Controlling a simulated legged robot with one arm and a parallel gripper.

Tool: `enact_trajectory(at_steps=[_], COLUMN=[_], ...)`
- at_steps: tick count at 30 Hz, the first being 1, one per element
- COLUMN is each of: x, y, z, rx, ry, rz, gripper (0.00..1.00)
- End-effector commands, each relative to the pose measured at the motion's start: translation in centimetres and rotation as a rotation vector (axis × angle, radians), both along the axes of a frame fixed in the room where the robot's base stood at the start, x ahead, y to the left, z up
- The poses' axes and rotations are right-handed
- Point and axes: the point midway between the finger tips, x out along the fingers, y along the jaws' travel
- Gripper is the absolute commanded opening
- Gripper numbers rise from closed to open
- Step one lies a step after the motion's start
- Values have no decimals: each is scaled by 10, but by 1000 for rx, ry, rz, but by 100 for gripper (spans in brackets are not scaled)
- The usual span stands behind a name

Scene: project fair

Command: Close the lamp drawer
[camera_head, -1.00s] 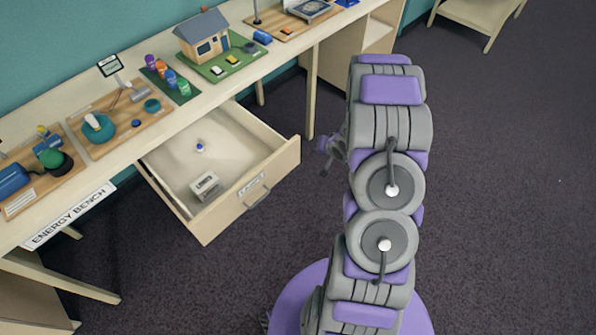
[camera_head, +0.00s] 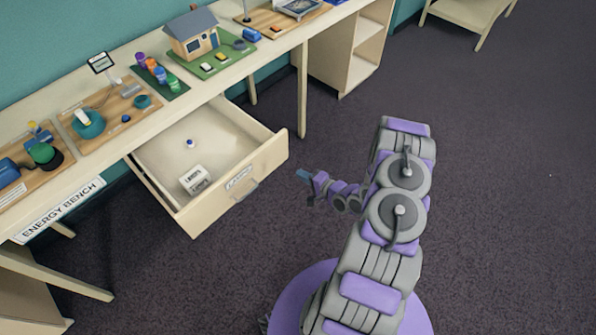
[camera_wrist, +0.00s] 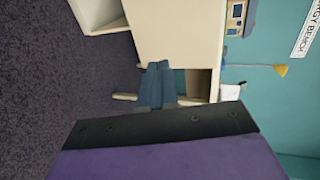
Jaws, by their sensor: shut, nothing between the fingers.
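The lamp drawer (camera_head: 222,200) is pulled well out from under the bench, its cream front facing the lower right. Its front bears a label and a grey handle (camera_head: 238,196). Inside lie a small white box with lettering (camera_head: 195,180) and a small white-and-blue item (camera_head: 190,143). My gripper (camera_head: 303,176) is to the right of the drawer front, apart from it, with its blue fingertips pointing left. In the wrist view, the blue fingers (camera_wrist: 157,85) are together and hold nothing. The drawer handle cannot be made out in the wrist view.
The long bench (camera_head: 100,165) carries a model house (camera_head: 192,38), several small coloured bottles and project boards. Bench legs and an open cabinet (camera_head: 350,50) stand behind.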

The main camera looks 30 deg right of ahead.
Motion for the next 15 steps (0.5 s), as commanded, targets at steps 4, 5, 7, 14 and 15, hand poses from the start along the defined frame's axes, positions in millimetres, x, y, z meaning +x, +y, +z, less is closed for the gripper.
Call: enact_trajectory(at_steps=[4,5,7,14,15], x=[22,27,40,78,85], y=[7,9,12,26,27], z=[-10,-11,-15,-29,-29], rx=[0,0,-1,0,-1], ry=[0,0,0,1,1], rz=[5,6,7,6,5], gripper=[0,0,0,0,0])
